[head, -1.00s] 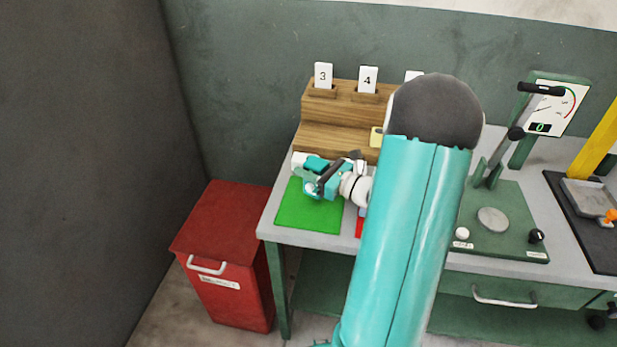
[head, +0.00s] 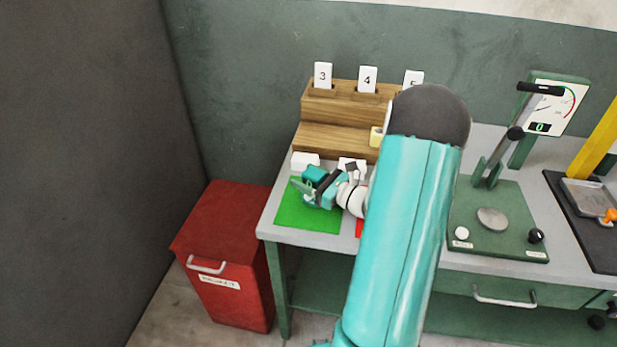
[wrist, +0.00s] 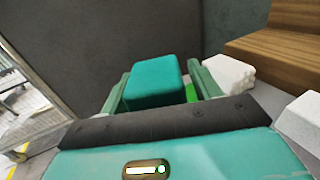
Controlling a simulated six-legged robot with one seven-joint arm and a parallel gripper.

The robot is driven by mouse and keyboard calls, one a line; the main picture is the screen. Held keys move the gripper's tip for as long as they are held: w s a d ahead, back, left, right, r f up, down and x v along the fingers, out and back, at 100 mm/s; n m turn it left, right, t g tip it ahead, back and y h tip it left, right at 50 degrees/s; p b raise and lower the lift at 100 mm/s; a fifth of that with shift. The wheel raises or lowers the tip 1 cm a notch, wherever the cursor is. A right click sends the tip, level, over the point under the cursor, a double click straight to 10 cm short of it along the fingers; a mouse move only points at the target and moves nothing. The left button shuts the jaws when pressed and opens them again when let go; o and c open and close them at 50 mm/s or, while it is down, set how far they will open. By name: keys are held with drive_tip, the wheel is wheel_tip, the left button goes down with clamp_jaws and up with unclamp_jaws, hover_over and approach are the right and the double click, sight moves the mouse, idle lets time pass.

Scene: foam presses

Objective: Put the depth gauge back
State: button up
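A teal block (wrist: 153,80) lies between the two green fingers of my gripper (wrist: 160,88) in the wrist view. A narrow gap shows between the block and the right finger, so the fingers look open around it; the left finger is close to the block. In the head view my gripper (head: 302,185) points left, low over the green mat (head: 310,216), with the teal block (head: 314,172) at its fingers. I cannot tell whether this block is the depth gauge, and nothing else is clearly one. My arm hides part of the bench.
A wooden stepped rack (head: 330,137) with numbered cards stands behind the mat. White blocks (head: 305,160) lie before it; a yellow block (head: 376,137) is at its step. A lever press (head: 498,215) with a dial stands right. A red bin (head: 225,235) is left of the bench.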

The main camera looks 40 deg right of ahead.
drive_tip(key=shift+r, duration=0.15)
drive_tip(key=v, duration=1.2)
idle(0.4)
